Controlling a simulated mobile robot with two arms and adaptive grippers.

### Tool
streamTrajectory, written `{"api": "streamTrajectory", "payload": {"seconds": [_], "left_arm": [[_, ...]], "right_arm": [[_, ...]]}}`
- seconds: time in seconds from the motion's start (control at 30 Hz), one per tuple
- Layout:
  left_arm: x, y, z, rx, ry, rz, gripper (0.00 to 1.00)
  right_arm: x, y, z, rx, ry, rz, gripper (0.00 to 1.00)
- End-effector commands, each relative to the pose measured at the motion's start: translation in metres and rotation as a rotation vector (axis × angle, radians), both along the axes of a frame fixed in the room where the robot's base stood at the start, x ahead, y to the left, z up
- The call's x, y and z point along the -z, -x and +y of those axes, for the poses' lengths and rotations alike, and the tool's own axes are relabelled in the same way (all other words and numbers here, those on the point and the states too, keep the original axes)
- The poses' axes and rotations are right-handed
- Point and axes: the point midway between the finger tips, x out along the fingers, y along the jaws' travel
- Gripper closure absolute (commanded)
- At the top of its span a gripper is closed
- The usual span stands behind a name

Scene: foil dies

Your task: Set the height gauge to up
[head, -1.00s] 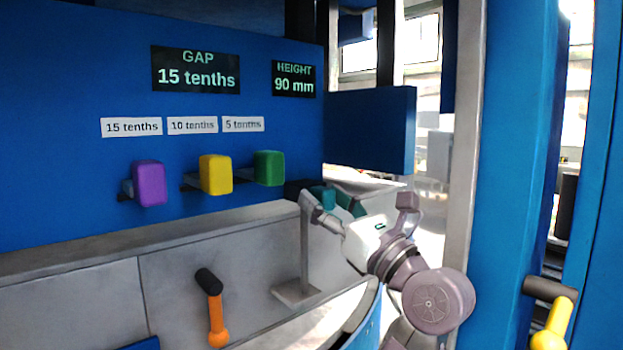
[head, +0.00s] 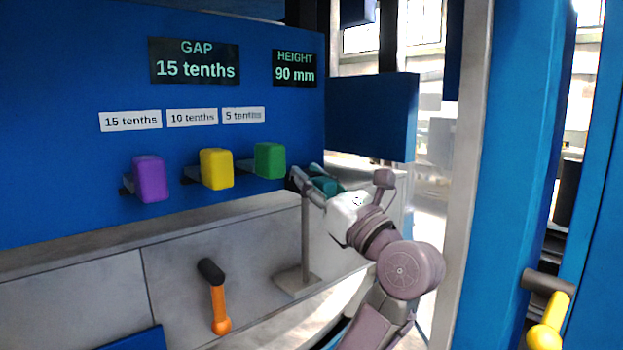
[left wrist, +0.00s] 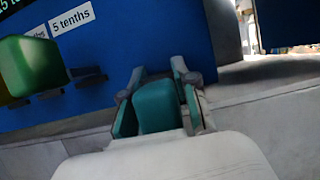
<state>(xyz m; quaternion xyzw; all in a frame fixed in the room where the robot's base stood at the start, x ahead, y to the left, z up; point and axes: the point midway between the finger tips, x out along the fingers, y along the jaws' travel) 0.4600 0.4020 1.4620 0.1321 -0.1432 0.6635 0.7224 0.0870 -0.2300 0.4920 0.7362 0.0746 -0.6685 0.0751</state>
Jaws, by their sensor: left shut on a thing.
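The height display (head: 294,68) on the blue panel reads 90 mm. My left gripper (head: 308,175) is at the right end of the panel, beside the green handle and near the top of a grey post (head: 305,240). It is shut on a teal block (head: 326,186), which I take to be the height gauge's handle. In the left wrist view the teal block (left wrist: 156,106) sits between the two fingers of the left gripper (left wrist: 158,85). The fingers hide its sides, and its mounting is not clear. My right gripper is not in view.
Purple (head: 149,179), yellow (head: 216,169) and green (head: 269,161) handles stick out of the panel under their labels. The gap display (head: 195,60) reads 15 tenths. An orange lever (head: 219,305) stands below. A blue column (head: 515,180) and a yellow lever (head: 550,325) are at right.

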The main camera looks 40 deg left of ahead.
Motion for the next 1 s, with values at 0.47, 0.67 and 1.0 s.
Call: {"api": "streamTrajectory", "payload": {"seconds": [0.47, 0.67, 1.0], "left_arm": [[-0.058, 0.000, 0.000, 0.004, 0.003, -0.005, 1.00], [-0.092, 0.000, -0.001, 0.002, 0.001, -0.002, 1.00], [-0.097, 0.000, -0.001, 0.003, -0.008, -0.003, 1.00]], "right_arm": [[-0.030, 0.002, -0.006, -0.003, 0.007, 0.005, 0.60], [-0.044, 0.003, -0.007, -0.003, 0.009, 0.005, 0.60], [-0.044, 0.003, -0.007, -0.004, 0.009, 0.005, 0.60]]}}
